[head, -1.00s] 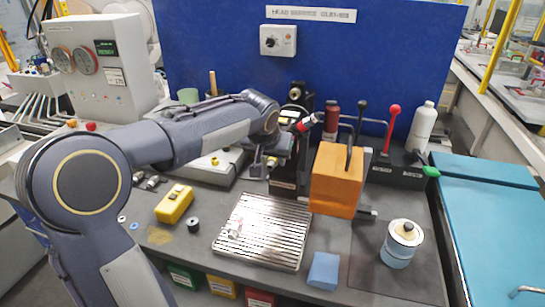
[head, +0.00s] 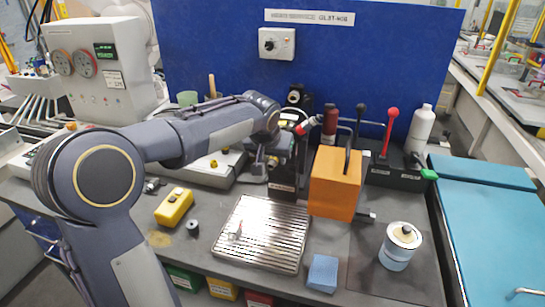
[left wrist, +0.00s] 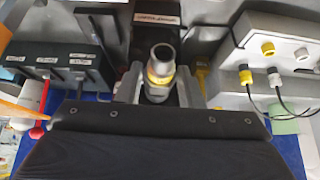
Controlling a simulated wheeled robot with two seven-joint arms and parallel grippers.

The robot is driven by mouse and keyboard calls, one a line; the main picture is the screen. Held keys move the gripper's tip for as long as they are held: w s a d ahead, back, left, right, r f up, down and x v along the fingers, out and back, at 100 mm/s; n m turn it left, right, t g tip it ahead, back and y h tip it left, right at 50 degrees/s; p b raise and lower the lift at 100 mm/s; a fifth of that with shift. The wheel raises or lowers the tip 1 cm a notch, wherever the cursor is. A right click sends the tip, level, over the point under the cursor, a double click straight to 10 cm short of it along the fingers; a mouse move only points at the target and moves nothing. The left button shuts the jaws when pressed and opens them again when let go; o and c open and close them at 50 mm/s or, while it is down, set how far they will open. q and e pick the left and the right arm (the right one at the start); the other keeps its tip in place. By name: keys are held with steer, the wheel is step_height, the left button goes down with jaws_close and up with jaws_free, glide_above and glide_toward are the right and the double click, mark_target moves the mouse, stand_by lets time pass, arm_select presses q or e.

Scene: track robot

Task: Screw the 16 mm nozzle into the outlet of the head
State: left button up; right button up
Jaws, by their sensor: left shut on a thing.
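My left gripper (head: 272,150) is in front of the black upright stand (head: 284,187) that rises behind the metal grate. In the left wrist view my left gripper (left wrist: 157,86) is shut on a metal nozzle (left wrist: 161,56) with a yellow band. The nozzle's open round end points away from the gripper. A dark stand with a white label (left wrist: 157,19) shows just beyond it. The nozzle looks apart from the stand. My gripper and forearm hide much of the head; I cannot make out its outlet. My right gripper is in neither view.
An orange block (head: 335,183) stands close right of the stand, near a red-knobbed lever (head: 391,115). A slatted grate (head: 262,233) lies in front with a small part on it. A yellow block (head: 174,206), blue block (head: 322,272) and lidded jar (head: 400,246) stand around it.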

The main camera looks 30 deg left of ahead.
arm_select(q)
steer(key=shift+w, duration=0.25)
steer(key=o, duration=1.1)
steer(key=v, duration=0.7)
steer(key=shift+s+r, duration=0.15)
steer(key=shift+r, duration=0.15)
steer(key=shift+c, duration=0.6)
